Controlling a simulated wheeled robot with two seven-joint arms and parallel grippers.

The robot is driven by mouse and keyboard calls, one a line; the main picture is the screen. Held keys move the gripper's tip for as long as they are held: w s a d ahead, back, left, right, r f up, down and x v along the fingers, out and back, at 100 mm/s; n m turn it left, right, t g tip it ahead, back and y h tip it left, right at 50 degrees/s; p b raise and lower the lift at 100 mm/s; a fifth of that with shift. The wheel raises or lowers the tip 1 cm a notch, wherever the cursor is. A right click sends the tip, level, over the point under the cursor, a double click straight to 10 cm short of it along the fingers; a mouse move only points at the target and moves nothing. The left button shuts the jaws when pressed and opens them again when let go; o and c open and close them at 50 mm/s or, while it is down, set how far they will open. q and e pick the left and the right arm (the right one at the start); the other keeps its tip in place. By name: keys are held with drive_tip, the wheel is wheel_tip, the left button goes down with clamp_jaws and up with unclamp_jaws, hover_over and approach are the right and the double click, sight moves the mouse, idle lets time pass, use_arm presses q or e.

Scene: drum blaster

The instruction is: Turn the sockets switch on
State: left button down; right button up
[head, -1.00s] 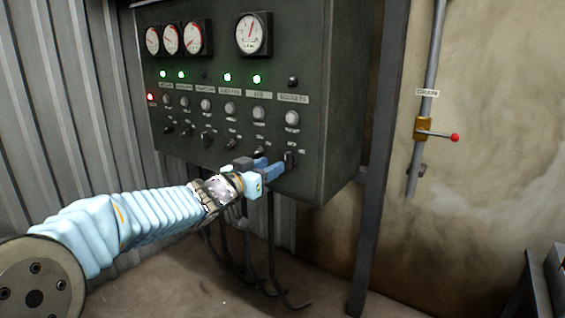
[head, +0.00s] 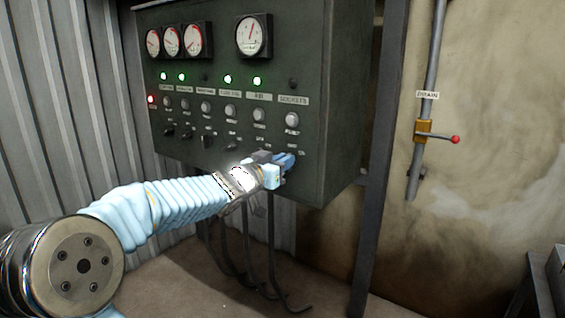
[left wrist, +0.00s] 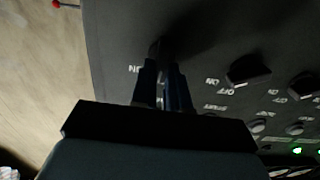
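The dark control panel (head: 225,95) hangs on the wall in the head view. Its rightmost column is labelled SOCKETS (head: 293,100), with an unlit lamp (head: 293,83) above and a pale round button (head: 292,120) below. My left gripper (head: 290,160) is at the bottom of that column, its blue fingers over the sockets switch, which they mostly hide. In the left wrist view the two fingers (left wrist: 163,75) stand close around the dark knob (left wrist: 160,47), near a mark reading ON. Whether they clamp it is too dark to tell. My right gripper is not in view.
Neighbouring knobs (left wrist: 248,70) sit close beside my left fingers. The other lit columns show green lamps (head: 257,81). A drain valve with a red-tipped lever (head: 455,139) is on the wall at right. Cables (head: 270,250) hang below the panel.

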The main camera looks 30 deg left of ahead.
use_arm(q)
drive_tip(key=shift+m, duration=0.3)
drive_tip(key=shift+d+f+m+b, duration=0.15)
drive_tip(key=shift+m+b, duration=0.65)
drive_tip(key=shift+m, duration=1.05)
drive_tip(key=shift+d+f+m+b, duration=0.15)
drive_tip(key=shift+m+b, duration=0.6)
drive_tip(key=shift+m, duration=1.15)
drive_tip(key=shift+d+f+m+b, duration=0.15)
drive_tip(key=shift+m+b, duration=0.65)
drive_tip(key=shift+m, duration=1.05)
drive_tip(key=c, duration=1.1)
unclamp_jaws()
drive_tip(key=shift+r, duration=0.1)
